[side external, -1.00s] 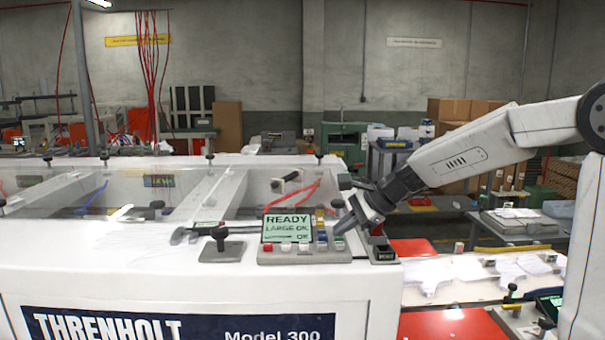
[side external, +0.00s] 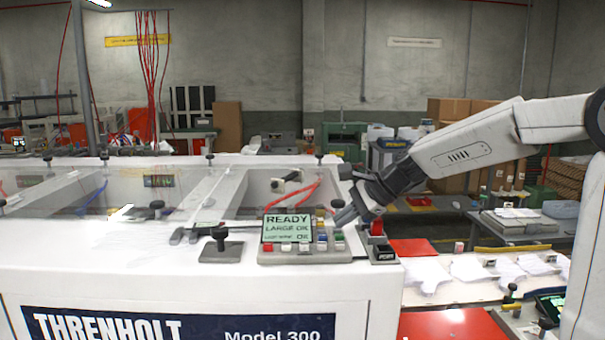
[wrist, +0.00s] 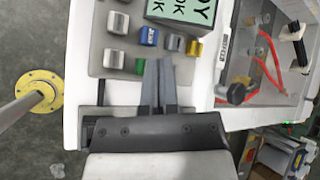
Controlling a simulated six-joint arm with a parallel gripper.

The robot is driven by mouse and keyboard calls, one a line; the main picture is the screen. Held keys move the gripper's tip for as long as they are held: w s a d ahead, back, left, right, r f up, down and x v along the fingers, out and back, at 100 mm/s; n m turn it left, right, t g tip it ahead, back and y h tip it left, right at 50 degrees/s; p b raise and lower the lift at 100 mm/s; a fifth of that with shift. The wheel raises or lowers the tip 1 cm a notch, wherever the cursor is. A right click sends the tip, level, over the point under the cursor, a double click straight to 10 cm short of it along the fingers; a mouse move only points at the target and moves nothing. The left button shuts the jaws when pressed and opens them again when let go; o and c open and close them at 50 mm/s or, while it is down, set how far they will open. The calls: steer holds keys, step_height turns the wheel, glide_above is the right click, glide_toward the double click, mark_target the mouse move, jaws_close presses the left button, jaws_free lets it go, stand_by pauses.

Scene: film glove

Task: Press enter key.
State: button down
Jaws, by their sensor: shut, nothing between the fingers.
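The key panel (side external: 345,257) sits on the white machine top, with a lit display (side external: 287,228) reading READY and LARGE OK. Its keys are small and coloured. In the wrist view I see a blue key (wrist: 148,36) with an unreadable mark, a green key (wrist: 140,66), a yellow key (wrist: 194,47), a grey key and white ones. I cannot tell which one is the enter key. My gripper (side external: 341,219) is shut and empty, angled down over the panel's right part. In the wrist view its fingertips (wrist: 159,62) are beside the green key, below the blue one; contact cannot be seen.
A clear-covered bay (side external: 280,185) with red tubes lies behind. The white top in front is clear.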

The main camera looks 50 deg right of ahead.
mark_target(343, 236)
steer(key=shift+r, duration=2.45)
